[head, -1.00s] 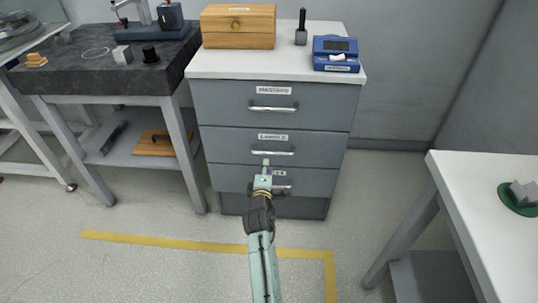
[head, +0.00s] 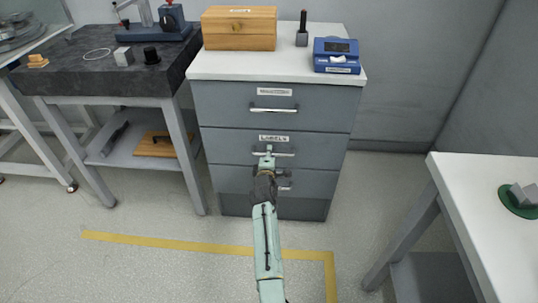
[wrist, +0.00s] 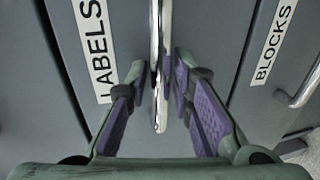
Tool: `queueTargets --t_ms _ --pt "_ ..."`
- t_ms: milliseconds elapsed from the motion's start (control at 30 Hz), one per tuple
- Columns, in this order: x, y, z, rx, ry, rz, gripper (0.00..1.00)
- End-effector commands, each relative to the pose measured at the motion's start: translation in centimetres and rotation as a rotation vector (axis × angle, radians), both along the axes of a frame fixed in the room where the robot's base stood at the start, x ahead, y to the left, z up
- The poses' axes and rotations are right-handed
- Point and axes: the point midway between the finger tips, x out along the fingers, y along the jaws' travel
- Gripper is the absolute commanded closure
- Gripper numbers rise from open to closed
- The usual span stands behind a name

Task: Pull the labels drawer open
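The labels drawer (head: 222,147) is the middle grey drawer of the cabinet, with its front flush with its neighbours. Its bar handle (head: 288,154) sits below the LABELS tag, and my gripper (head: 267,151) covers the handle's left part. In the wrist view the shiny handle (wrist: 158,100) runs upright between my gripper's two purple-padded fingers (wrist: 161,80). The fingers are apart, one on each side of the bar, with narrow gaps showing beside it. The LABELS tag (wrist: 93,45) is left of the fingers.
The masters drawer (head: 220,103) above and the blocks drawer (head: 230,182) below look shut. A white table (head: 475,185) stands at the right and a dark-topped bench (head: 100,75) at the left. The floor in front of the cabinet is clear, with yellow tape (head: 190,245).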

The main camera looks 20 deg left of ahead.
Motion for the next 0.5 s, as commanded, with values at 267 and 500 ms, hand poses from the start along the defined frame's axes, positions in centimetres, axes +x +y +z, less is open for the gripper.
queueTargets --t_ms 267,500 --pt "-0.03 0.0 -0.01 0.0 0.0 0.0 0.91" --pt "-0.04 0.0 -0.01 0.0 0.0 0.0 1.0"
